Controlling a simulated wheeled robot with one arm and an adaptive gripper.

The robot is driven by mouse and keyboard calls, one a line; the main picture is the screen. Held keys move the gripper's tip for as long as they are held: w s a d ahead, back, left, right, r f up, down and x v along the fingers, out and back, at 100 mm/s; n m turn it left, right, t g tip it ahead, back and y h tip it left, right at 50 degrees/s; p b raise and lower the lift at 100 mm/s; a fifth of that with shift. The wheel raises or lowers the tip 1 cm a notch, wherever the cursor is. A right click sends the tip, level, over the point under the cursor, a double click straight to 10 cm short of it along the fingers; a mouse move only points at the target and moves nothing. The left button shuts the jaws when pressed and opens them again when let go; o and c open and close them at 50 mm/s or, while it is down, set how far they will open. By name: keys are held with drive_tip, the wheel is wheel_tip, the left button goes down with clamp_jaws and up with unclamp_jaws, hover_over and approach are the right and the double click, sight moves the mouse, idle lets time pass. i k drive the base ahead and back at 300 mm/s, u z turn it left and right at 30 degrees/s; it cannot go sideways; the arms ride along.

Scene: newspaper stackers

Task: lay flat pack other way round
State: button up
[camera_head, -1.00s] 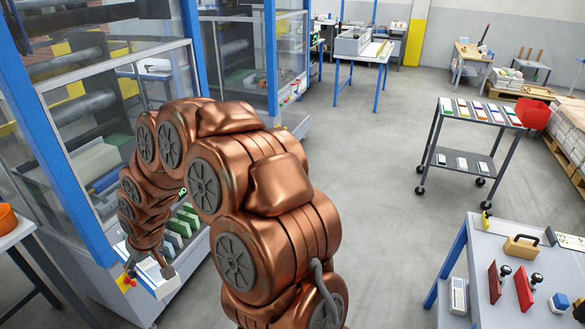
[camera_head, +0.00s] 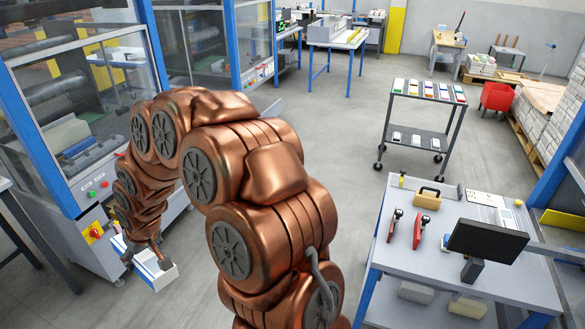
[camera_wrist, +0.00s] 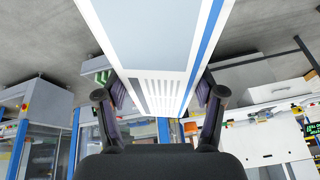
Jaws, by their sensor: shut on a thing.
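My gripper (camera_head: 144,252) is at the lower left of the head view, at the end of my bent copper-coloured arm, pointing down. It is shut on a white flat pack (camera_head: 155,272) with blue on it, held in front of the machine. In the wrist view the pack (camera_wrist: 168,35) runs up from between the two dark fingers (camera_wrist: 162,92). It shows a pale grey panel, a blue stripe along its right side and a band of thin lines near the fingers. Its far end is cut off by the frame.
A glazed blue-framed machine (camera_head: 75,130) stands at left, close to the pack. A trolley (camera_head: 425,95) with coloured packs stands behind. The grey floor between is clear.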

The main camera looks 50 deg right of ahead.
sight(509, 224)
drive_tip(key=k, duration=1.5)
drive_tip(key=z, duration=1.9)
drive_tip(key=i, duration=1.65)
drive_tip(key=u, duration=0.05)
